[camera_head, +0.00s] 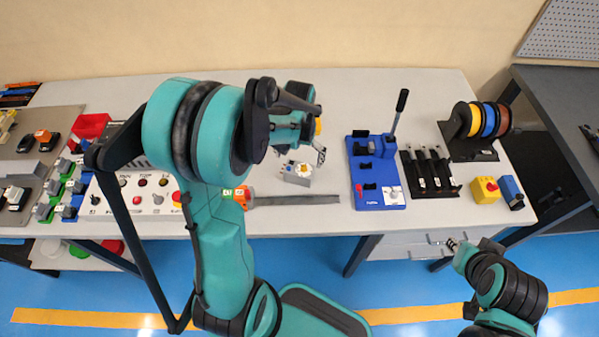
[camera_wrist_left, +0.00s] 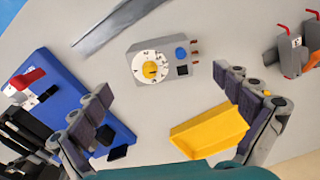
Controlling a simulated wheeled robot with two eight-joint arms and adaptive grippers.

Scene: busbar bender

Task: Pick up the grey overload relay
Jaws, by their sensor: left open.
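The grey overload relay (camera_head: 296,173) is a small grey block with a white-and-yellow dial. It sits on the pale bench, right of my left arm's bend. In the left wrist view the relay (camera_wrist_left: 178,62) shows its dial, a blue button, a dark square and copper-coloured prongs on one side. My left gripper (camera_head: 317,150) is just above and beyond it in the head view.
A long grey bar (camera_head: 295,200) lies near the bench's front edge. A blue fixture (camera_head: 378,190) with a black lever stands to the right. A yellow tray (camera_wrist_left: 212,130) lies near the left gripper's fingers. Grey parts with red levers (camera_wrist_left: 290,58) stand nearby.

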